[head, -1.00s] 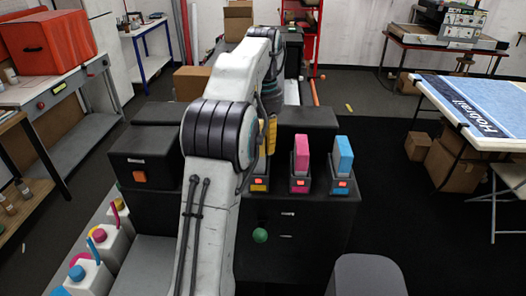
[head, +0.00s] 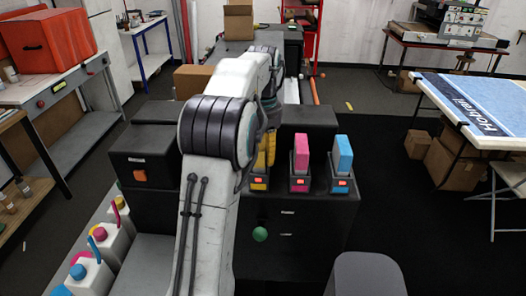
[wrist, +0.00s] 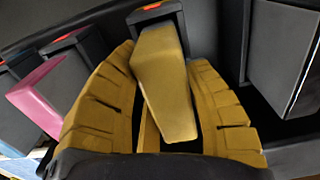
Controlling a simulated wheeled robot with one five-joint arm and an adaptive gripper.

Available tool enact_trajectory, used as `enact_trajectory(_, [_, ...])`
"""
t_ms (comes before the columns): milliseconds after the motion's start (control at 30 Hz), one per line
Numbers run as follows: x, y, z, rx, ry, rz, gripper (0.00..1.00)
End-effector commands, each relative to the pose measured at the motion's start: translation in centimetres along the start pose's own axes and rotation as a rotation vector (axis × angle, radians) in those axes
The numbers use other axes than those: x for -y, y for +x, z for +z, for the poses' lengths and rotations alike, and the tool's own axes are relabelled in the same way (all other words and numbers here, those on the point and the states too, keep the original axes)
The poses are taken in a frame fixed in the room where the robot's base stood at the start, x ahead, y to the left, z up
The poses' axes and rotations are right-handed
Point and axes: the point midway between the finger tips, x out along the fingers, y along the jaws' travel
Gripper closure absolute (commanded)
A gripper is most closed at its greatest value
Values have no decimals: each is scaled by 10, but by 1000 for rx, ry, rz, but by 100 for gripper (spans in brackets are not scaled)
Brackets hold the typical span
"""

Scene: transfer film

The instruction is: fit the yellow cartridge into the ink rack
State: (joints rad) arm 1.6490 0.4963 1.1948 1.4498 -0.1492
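The yellow cartridge (wrist: 165,85) stands between the two ribbed, dark yellow fingers of my gripper (wrist: 162,60) in the wrist view. The fingertips press close on both sides, and the cartridge looks skewed between them. Its far end meets a black slot of the ink rack (wrist: 155,14); how deep it sits I cannot tell. In the head view the yellow cartridge (head: 261,158) shows partly behind my arm, above the rack slot with the yellow label (head: 259,184). My gripper is mostly hidden there.
The magenta cartridge (head: 301,154) and the blue cartridge (head: 343,153) stand upright in neighbouring slots to the right. A black box (head: 146,160) with an orange patch is left of my arm. Ink bottles (head: 103,238) stand at the lower left.

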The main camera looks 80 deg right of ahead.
Motion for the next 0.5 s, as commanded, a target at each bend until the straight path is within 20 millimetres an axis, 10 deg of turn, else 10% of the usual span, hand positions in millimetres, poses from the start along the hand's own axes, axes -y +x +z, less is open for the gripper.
enact_trajectory(500, [0,-1,0,1,0,0,34])
